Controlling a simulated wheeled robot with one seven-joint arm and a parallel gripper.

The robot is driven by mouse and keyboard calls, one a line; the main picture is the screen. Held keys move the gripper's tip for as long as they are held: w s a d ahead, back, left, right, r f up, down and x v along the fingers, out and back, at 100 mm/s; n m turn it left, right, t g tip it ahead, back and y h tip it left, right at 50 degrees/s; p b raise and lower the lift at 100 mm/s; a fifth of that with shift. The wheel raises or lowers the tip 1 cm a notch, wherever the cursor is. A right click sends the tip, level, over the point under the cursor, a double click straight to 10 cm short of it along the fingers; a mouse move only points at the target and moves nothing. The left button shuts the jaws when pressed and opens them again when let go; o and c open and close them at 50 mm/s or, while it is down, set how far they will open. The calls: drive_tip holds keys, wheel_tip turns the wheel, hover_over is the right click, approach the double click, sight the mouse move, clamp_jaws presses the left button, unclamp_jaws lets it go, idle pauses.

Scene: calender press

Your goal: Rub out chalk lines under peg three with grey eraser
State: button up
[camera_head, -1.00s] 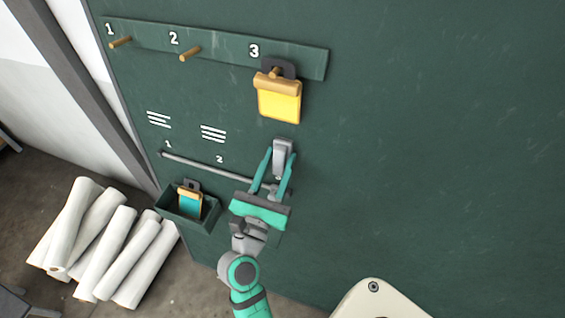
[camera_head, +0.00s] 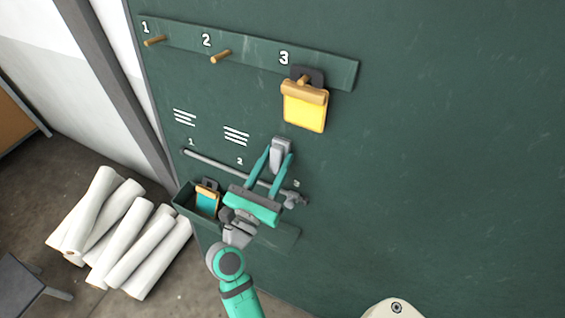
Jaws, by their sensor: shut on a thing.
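My gripper (camera_head: 281,156) is shut on the grey eraser (camera_head: 281,148), held at the board below and slightly left of peg three (camera_head: 304,79). Whether the eraser touches the board is not clear. A yellow tag with an orange top (camera_head: 305,106) hangs on peg three. No chalk lines show beside the eraser under that peg; the patch behind the eraser and fingers is hidden. White chalk lines show under peg one (camera_head: 185,117) and under peg two (camera_head: 237,135).
A grey rail (camera_head: 222,166) crosses the board behind my gripper. A green box (camera_head: 184,204) holding a teal and orange tag is at lower left. White rolls (camera_head: 128,238) lie on the floor. The board at right is clear.

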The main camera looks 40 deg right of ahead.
drive_tip(key=shift+w+a, duration=0.1)
drive_tip(key=shift+a, duration=0.05)
drive_tip(key=shift+s+a+r, duration=0.1)
drive_tip(key=shift+s+a, duration=0.15)
drive_tip(key=shift+a, duration=0.4)
drive_tip(key=shift+s+a+r, duration=0.15)
drive_tip(key=shift+s+a, duration=0.15)
drive_tip(key=shift+a, duration=0.35)
drive_tip(key=shift+s+a+r, duration=0.1)
drive_tip(key=shift+s+a, duration=0.15)
drive_tip(key=shift+a, duration=0.4)
drive_tip(key=shift+s+a+r, duration=0.15)
drive_tip(key=shift+s+a, duration=0.15)
drive_tip(key=shift+a, duration=0.4)
drive_tip(key=shift+s, duration=0.15)
drive_tip(key=shift+s+a+r, duration=0.1)
drive_tip(key=shift+s+a, duration=0.2)
drive_tip(key=shift+a, duration=0.4)
drive_tip(key=shift+s+a+r, duration=0.1)
drive_tip(key=shift+s+a, duration=0.15)
drive_tip(key=shift+a, duration=0.4)
drive_tip(key=shift+w, duration=0.1)
